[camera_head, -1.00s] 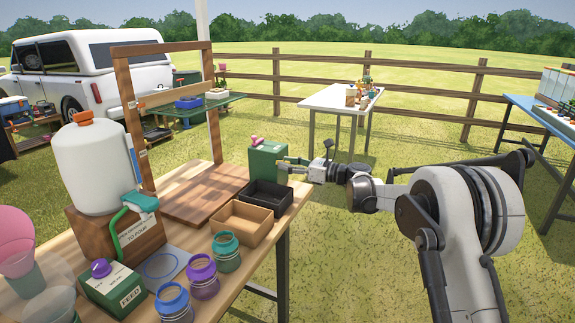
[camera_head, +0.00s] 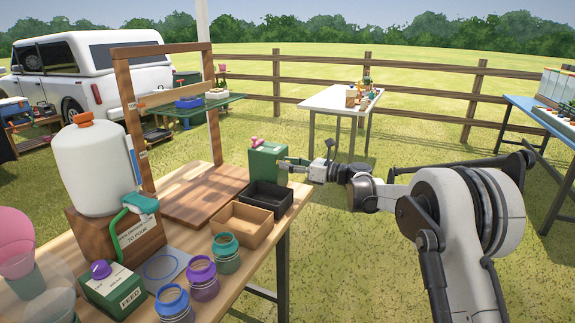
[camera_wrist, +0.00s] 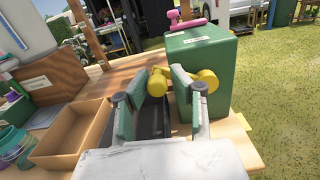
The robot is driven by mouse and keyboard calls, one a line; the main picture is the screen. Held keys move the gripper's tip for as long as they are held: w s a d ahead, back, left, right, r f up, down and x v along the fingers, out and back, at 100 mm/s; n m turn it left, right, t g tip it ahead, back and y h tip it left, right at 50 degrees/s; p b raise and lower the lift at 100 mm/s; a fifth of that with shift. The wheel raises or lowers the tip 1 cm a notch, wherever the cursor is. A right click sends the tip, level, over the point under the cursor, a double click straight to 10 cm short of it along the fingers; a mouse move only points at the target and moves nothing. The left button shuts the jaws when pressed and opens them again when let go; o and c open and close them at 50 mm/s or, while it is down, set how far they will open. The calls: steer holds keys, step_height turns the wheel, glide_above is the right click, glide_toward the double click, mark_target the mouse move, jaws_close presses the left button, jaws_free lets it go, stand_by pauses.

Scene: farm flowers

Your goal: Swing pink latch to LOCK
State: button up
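The green box (camera_head: 265,165) stands at the far right corner of the wooden table; it also shows in the wrist view (camera_wrist: 205,60). The pink latch (camera_wrist: 185,20) is on top of the box, with a bar along the top and an upright knob; it is small in the head view (camera_head: 257,142). Its label is too small to read. My gripper (camera_wrist: 155,90) is open at the box's near side, below the latch and apart from it. Yellow rounded parts (camera_wrist: 157,82) show by the fingertips; I cannot tell whether the fingers touch them.
A black tray (camera_head: 265,196) and a tan tray (camera_head: 242,224) lie beside the box. A wooden frame (camera_head: 128,90) and a white dispenser (camera_head: 92,165) stand to the left. Several jars are at the front. Open grass lies right of the table.

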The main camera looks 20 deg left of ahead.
steer(key=o, duration=0.3)
steer(key=shift+d, duration=0.15)
steer(key=s+d, duration=0.1)
steer(key=d, duration=1)
steer(key=shift+d, duration=0.35)
